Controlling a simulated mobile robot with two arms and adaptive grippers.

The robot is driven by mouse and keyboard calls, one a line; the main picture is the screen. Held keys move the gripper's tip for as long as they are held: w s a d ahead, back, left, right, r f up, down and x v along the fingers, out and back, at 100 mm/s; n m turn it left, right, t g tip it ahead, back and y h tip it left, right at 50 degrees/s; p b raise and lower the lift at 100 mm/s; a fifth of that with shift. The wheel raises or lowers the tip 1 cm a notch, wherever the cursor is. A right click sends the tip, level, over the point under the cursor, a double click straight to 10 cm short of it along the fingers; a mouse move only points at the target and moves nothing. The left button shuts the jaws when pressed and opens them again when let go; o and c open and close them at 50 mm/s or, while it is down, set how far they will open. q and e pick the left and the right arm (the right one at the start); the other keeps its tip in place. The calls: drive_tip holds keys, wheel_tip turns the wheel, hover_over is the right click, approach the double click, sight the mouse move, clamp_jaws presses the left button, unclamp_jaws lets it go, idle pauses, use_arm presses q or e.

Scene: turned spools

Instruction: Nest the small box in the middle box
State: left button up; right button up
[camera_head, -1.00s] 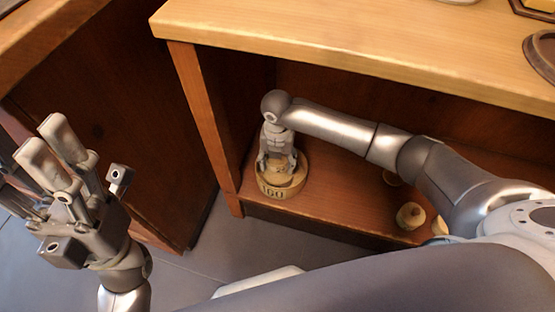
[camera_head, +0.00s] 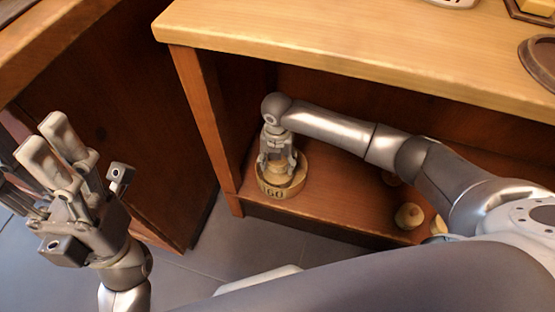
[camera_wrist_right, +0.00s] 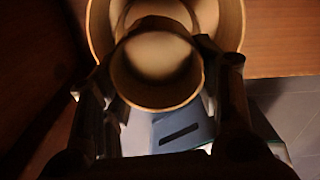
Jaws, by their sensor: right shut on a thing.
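My right gripper (camera_head: 277,163) points down over a round wooden box marked 160 (camera_head: 272,191) on the lower shelf. It is shut on the small box (camera_wrist_right: 155,75), a round open wooden cup, which shows between the fingers in the right wrist view. Beyond it there, an inner round rim (camera_wrist_right: 122,18), which looks like the middle box, lies inside a wider outer wall (camera_wrist_right: 231,20). The small box overlaps the inner rim; its exact depth is hidden. My left gripper (camera_head: 35,160) is raised at the left, empty, its fingers apart.
The wooden upper shelf (camera_head: 350,40) overhangs the lower shelf (camera_head: 340,200). An upright side panel (camera_head: 205,130) stands close left of the boxes. A small turned wooden piece (camera_head: 409,216) lies to the right, with others partly hidden by my arm. The shelf between is clear.

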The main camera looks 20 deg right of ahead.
drive_tip(key=shift+f, duration=0.2)
drive_tip(key=shift+f+b, duration=0.4)
drive_tip(key=shift+f, duration=0.4)
drive_tip(key=shift+f, duration=0.25)
idle(0.4)
drive_tip(key=shift+f+b, duration=0.35)
drive_tip(key=shift+f, duration=0.4)
drive_tip(key=shift+f, duration=0.25)
idle(0.5)
drive_tip(key=o, duration=0.9)
drive_tip(key=o, duration=0.4)
